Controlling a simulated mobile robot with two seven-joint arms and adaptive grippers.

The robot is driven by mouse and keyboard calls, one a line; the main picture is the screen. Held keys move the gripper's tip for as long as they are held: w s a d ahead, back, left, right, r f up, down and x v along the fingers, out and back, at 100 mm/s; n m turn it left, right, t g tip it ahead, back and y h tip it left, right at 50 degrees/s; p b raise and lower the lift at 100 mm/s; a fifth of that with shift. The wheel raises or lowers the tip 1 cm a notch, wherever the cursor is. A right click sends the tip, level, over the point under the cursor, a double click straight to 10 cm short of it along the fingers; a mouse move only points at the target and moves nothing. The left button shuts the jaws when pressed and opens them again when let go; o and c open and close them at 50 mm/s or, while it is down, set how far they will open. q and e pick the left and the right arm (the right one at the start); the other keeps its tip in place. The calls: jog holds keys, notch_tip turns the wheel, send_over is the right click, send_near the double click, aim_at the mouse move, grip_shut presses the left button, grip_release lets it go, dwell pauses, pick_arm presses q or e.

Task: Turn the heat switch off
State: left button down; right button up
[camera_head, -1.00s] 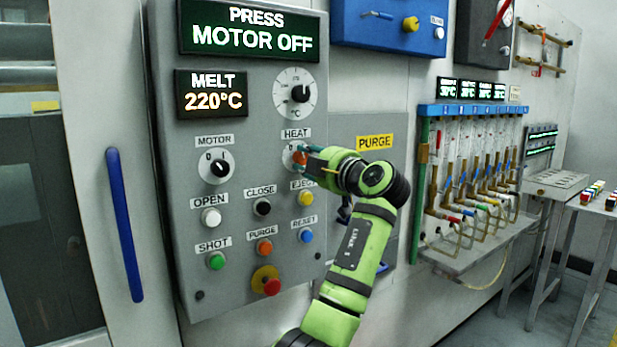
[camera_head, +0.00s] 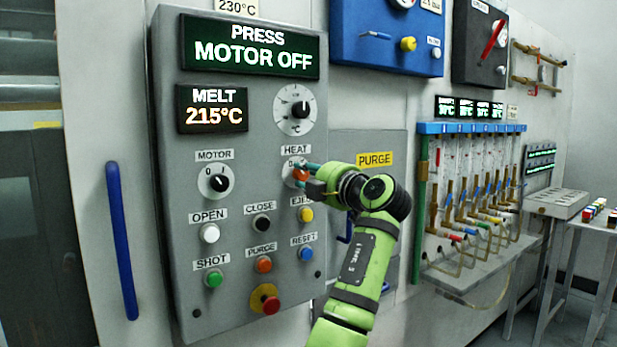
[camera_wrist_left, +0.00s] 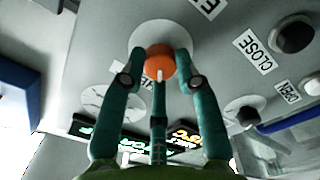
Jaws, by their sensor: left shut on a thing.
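The heat switch is an orange knob on a pale round plate under the HEAT label on the grey control panel (camera_head: 235,110). The heat switch (camera_wrist_left: 160,62) shows a white pointer line in the left wrist view, between the teal fingers. My left gripper (camera_head: 303,172) is shut on the knob, its fingertips at the knob's sides. In the head view the fingers and wrist hide part of the knob and its plate, so I cannot tell its setting there. My right gripper is not in view.
The motor switch (camera_head: 216,183) is left of the heat switch. Several push buttons and a red emergency knob (camera_head: 266,300) are below. The screens read PRESS MOTOR OFF (camera_head: 252,46) and MELT 215°C (camera_head: 212,108). A blue box (camera_head: 388,38) is above right.

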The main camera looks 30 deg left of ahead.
pick_arm(q)
jog(key=shift+r, duration=0.1)
jog(key=c, duration=0.9)
grip_release()
jog(key=shift+a, duration=0.1)
jog(key=shift+d, duration=0.3)
jog(key=v, duration=1.1)
jog(key=shift+s+d, duration=0.2)
jog(key=shift+s, duration=0.05)
jog(key=shift+w, duration=0.1)
